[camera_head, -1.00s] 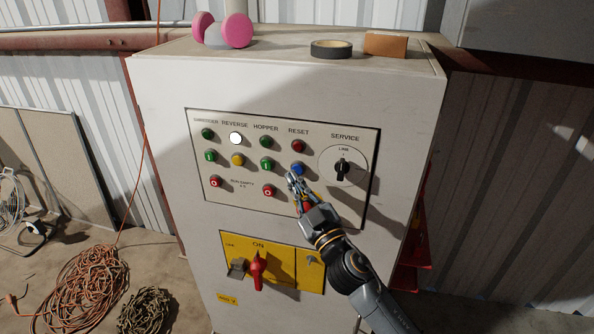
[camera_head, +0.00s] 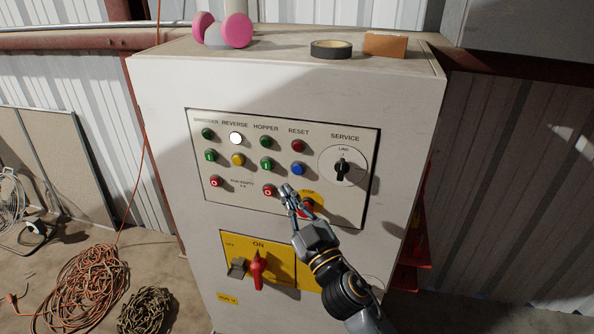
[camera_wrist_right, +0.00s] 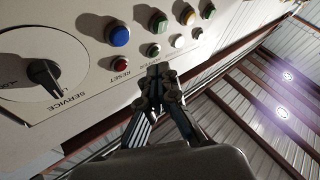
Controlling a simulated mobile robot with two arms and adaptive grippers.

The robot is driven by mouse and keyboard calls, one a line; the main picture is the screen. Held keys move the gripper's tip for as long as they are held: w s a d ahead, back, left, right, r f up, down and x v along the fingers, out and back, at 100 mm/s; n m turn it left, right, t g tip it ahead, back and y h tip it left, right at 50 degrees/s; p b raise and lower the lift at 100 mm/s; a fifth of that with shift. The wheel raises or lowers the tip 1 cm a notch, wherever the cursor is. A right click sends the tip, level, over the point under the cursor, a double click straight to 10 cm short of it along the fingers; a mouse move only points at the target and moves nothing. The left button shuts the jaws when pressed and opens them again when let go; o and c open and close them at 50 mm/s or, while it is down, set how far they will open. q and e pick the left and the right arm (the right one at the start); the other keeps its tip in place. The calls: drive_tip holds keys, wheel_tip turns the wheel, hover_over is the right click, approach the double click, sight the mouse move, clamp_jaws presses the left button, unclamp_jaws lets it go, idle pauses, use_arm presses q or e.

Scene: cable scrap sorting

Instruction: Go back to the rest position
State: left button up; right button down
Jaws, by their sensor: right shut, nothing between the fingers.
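My right gripper (camera_head: 290,196) is shut and empty in front of the control panel (camera_head: 225,199), below the blue button (camera_head: 298,168). It partly covers the red stop button on its yellow plate (camera_head: 318,197). Whether it touches the panel is hard to tell in the head view. In the right wrist view the shut fingers (camera_wrist_right: 158,72) point toward the row of buttons, with the blue button (camera_wrist_right: 120,36) to their left. The white reverse lamp (camera_head: 236,138) is lit. My left gripper is not in view.
The grey cabinet (camera_head: 160,110) carries pink-ended ear muffs (camera_head: 237,30), a tape roll (camera_head: 331,49) and an orange-brown block (camera_head: 385,44) on top. A red main switch (camera_head: 257,268) sits on the lower yellow plate. Coiled cables (camera_head: 88,285) lie on the floor at left.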

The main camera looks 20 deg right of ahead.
idle(0.3)
wheel_tip(320, 180, down, 22)
drive_tip(key=d+m+g+h, duration=0.2)
drive_tip(key=g, duration=0.3)
drive_tip(key=s+d+f+g, duration=0.1)
drive_tip(key=s+f+g, duration=0.15)
drive_tip(key=f, duration=0.55)
drive_tip(key=s+d+f+g, duration=0.1)
drive_tip(key=s+f, duration=0.3)
drive_tip(key=f, duration=0.3)
drive_tip(key=s+d+f+g, duration=0.1)
drive_tip(key=s+f+g, duration=0.15)
drive_tip(key=f, duration=0.55)
drive_tip(key=s+d+f+m+g+h, duration=0.15)
drive_tip(key=s+f+g, duration=0.35)
drive_tip(key=s+f, duration=1.3)
drive_tip(key=s+f+g, duration=0.2)
drive_tip(key=s, duration=0.9)
drive_tip(key=s+f+m+g, duration=0.1)
drive_tip(key=s+f+g, duration=0.1)
drive_tip(key=s, duration=0.9)
drive_tip(key=shift+d+f, duration=0.15)
drive_tip(key=shift+f, duration=0.3)
